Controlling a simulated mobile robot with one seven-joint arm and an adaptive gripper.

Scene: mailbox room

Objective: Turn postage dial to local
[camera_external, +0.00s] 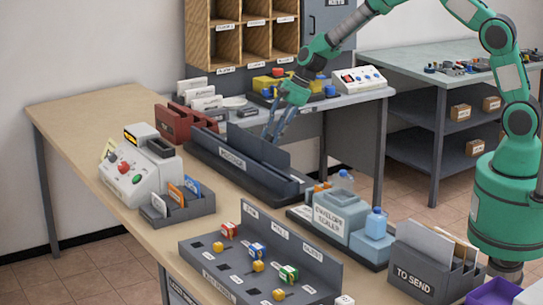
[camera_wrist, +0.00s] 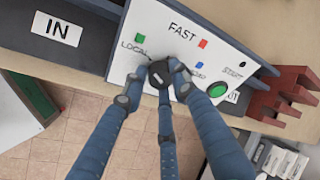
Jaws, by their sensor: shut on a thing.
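The postage dial (camera_wrist: 158,73) is a black round knob on a white panel (camera_wrist: 185,47) in the wrist view. A green square (camera_wrist: 139,38) marks LOCAL at its upper left, a red square marks FAST above right, and a blue square lies to its right. My gripper (camera_wrist: 157,90) is shut on the dial, its blue fingers around it. The dial's pointer is not clear behind the fingers. In the external view my gripper (camera_external: 270,134) is at the far side of a long dark machine (camera_external: 240,160), which hides the panel and dial.
An IN sign (camera_wrist: 58,28) is left of the panel. A START label and a large green button (camera_wrist: 217,89) are to its right. A red rack (camera_wrist: 290,92) stands further right and also shows in the external view (camera_external: 183,122). A white machine (camera_external: 140,170) is on the wooden table.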

